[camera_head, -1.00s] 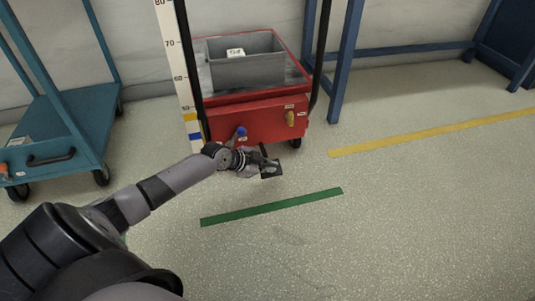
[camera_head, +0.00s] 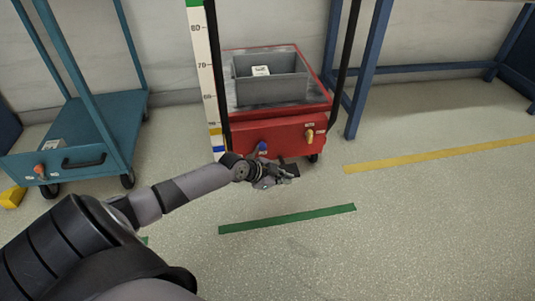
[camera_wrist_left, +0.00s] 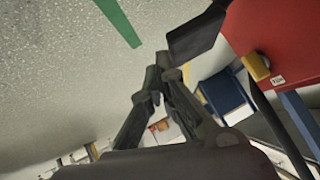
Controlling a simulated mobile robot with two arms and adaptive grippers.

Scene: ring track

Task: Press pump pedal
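The red lift cart (camera_head: 285,139) stands at the back middle, with a blue knob (camera_head: 262,147) and a yellow handle (camera_head: 310,135) on its front. A dark flat pad that looks like the pump pedal (camera_head: 290,169) sticks out low at the front, partly hidden by my left gripper (camera_head: 276,180). In the left wrist view the dark pad (camera_wrist_left: 197,35) shows just past the left fingers (camera_wrist_left: 160,76), whose tips are together with nothing between them. I cannot tell whether the gripper touches the pad. My right gripper is not in view.
A grey bin (camera_head: 270,88) sits on the cart's platform beside a height scale (camera_head: 208,80). A teal trolley (camera_head: 90,130) stands at the left, and a blue frame (camera_head: 358,85) stands at the right. Green tape (camera_head: 288,219) and yellow tape (camera_head: 440,154) mark open floor.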

